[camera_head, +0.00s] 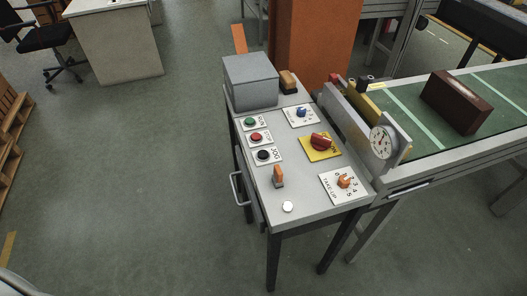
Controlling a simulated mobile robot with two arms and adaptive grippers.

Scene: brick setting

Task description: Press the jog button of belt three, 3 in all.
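A grey control desk (305,200) on dark legs stands in the middle of the view. The black jog button (263,154) sits on a white plate marked JOG at the desk's left side, below a red button (256,137) and a green button (250,121). Nothing touches the jog button. A green belt (410,105) runs beside the desk at the right, with a dark brown block (455,102) lying on it. I cannot read a belt number. Neither of my grippers is in view.
The desk also bears a blue knob (301,112), a red switch on yellow (319,142), an orange lever (278,176), an orange take-up knob (344,181), a white button (288,207) and a grey box (250,82). A round gauge (381,141) stands at right.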

